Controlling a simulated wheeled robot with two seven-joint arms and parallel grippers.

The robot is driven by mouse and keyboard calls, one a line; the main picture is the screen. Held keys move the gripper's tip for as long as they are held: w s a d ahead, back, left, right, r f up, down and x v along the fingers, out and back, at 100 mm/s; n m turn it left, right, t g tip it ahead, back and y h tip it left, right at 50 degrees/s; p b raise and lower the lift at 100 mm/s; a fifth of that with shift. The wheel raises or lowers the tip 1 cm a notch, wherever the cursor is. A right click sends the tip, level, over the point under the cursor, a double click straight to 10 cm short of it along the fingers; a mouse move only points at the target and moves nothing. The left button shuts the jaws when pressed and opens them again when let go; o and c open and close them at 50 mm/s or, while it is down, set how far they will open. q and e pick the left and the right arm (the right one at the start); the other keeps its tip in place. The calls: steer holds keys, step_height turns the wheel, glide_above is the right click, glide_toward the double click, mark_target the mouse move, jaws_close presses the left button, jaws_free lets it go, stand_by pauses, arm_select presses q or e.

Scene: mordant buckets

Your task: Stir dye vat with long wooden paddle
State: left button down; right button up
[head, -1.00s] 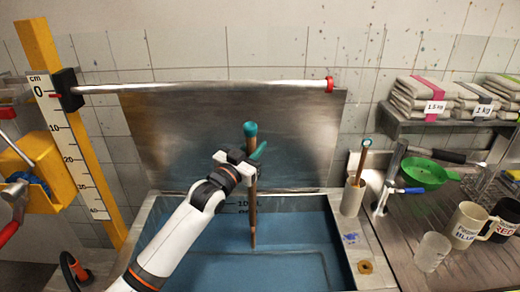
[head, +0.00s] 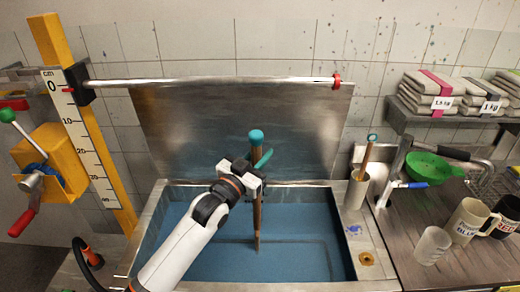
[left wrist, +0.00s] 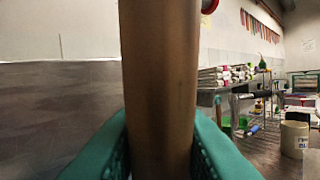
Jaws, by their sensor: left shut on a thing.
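The long wooden paddle (head: 257,205) stands nearly upright in the dye vat (head: 168,222), its teal-capped top above the rim and its lower end at the blue liquid. My left gripper (head: 258,172) is shut on the paddle's shaft. In the left wrist view the brown shaft (left wrist: 160,85) stands between the teal fingers (left wrist: 160,150). The blue dye (head: 215,255) fills the vat's basin. How deep the paddle's tip goes is hard to tell. My right gripper is not in view.
A metal lid (head: 215,125) stands raised behind the vat, under a horizontal bar (head: 220,81). A holder with a stick (head: 357,188), green strainer (head: 428,168) and mugs (head: 466,222) stand at right.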

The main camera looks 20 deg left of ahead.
arm_select(q)
steer(key=shift+r, duration=0.15)
steer(key=shift+s+d+r, duration=0.15)
steer(key=shift+s+r, duration=0.35)
steer(key=shift+r, duration=2.15)
steer(key=shift+s+d+r, duration=0.15)
steer(key=shift+s+r, duration=0.3)
steer(key=shift+r, duration=2.25)
steer(key=shift+s+d+r, duration=0.15)
steer(key=shift+s+r, duration=0.35)
steer(key=shift+r, duration=2.15)
step_height(320, 180, up, 11)
steer(key=shift+f, duration=0.1)
